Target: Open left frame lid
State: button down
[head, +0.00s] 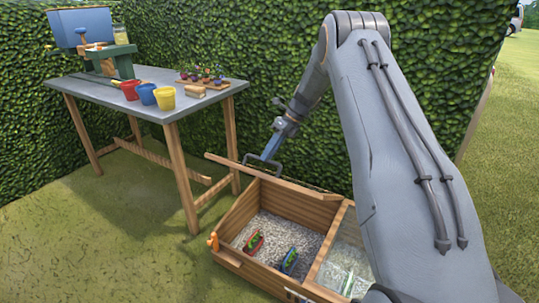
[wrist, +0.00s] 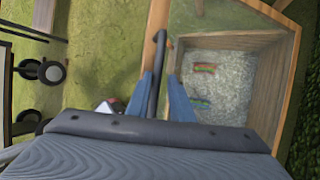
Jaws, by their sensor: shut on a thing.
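The wooden cold frame (head: 222,228) stands on the grass with two compartments. The left lid (head: 232,164) is raised clear of its box and shows nearly edge-on in the head view. In the wrist view, its wooden edge (wrist: 156,28) and clear pane (wrist: 205,20) are close, with the box seen beyond. My gripper (head: 268,162) is shut on the lid's dark handle (wrist: 155,75); it also shows in the wrist view (wrist: 165,88). In the left compartment, a red tray (head: 254,242) and a blue tray (head: 289,261) with green plants sit on gravel. My arm hides part of the right side.
The right lid (head: 347,258) lies closed over its compartment. A table (head: 160,112) with red, blue and yellow pots, a flower tray and a blue box stands behind left. A hedge (head: 200,40) runs behind. Open grass (head: 80,240) lies at left.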

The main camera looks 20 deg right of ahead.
jog(key=c, duration=1.8)
grip_release()
jog(key=shift+w+d+f, duration=0.2)
jog(key=shift+d+f, duration=0.35)
jog(key=shift+o, duration=0.2)
jog(key=shift+a+r, duration=0.1)
jog(key=shift+a, duration=0.05)
jog(key=shift+a+r, duration=0.1)
jog(key=shift+a, duration=0.05)
jog(key=shift+r, duration=0.1)
jog(key=v, duration=0.7)
jog(key=shift+r, duration=0.25)
jog(key=shift+s, duration=0.1)
